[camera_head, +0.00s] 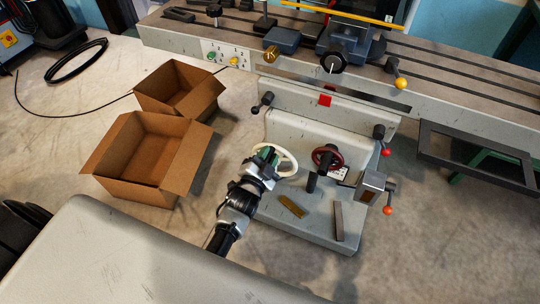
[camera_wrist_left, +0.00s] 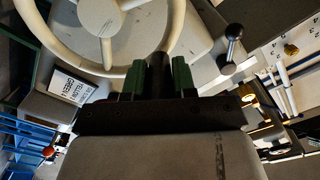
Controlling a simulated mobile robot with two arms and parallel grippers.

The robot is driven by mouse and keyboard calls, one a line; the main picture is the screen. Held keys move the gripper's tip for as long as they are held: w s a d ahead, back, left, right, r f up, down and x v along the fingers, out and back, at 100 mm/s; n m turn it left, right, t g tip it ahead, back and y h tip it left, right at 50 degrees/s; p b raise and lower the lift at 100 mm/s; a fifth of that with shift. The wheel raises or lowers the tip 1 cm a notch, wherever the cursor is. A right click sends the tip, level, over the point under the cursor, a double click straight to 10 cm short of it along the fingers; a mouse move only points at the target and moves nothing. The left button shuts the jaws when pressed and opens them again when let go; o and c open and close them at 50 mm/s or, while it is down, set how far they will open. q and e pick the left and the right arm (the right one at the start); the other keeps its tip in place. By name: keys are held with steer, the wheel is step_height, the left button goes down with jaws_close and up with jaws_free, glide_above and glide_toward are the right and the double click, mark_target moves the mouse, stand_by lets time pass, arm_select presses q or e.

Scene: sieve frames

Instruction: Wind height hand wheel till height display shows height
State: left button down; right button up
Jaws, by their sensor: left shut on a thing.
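A cream hand wheel (camera_head: 288,163) stands on the front of the grey machine base; its rim and hub fill the upper left of the left wrist view (camera_wrist_left: 102,18). A dark red hand wheel (camera_head: 327,157) is to its right. I cannot tell from a label which one sets height. My left gripper (camera_head: 266,157) is at the cream wheel's left rim. Its green fingers (camera_wrist_left: 158,78) are shut on a dark handle (camera_wrist_left: 158,70) by the rim. No height display can be read. My right gripper is out of view.
A white card (camera_wrist_left: 72,88) with colour words lies near the cream wheel. A grey box (camera_head: 375,187) with a red-knobbed lever (camera_head: 388,211) juts out at right. Two open cardboard boxes (camera_head: 185,135) (camera_head: 178,84) stand on the floor at left. The long machine table (camera_head: 440,58) crosses behind.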

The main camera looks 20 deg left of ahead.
arm_select(q)
steer(key=shift+d+f+m, duration=0.1)
steer(key=shift+d+m, duration=0.2)
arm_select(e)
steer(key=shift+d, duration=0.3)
arm_select(q)
steer(key=c, duration=0.9)
jaws_free()
steer(key=s, duration=1.1)
steer(key=shift+a, duration=0.15)
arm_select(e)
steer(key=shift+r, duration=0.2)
arm_select(q)
steer(key=shift+w, duration=0.1)
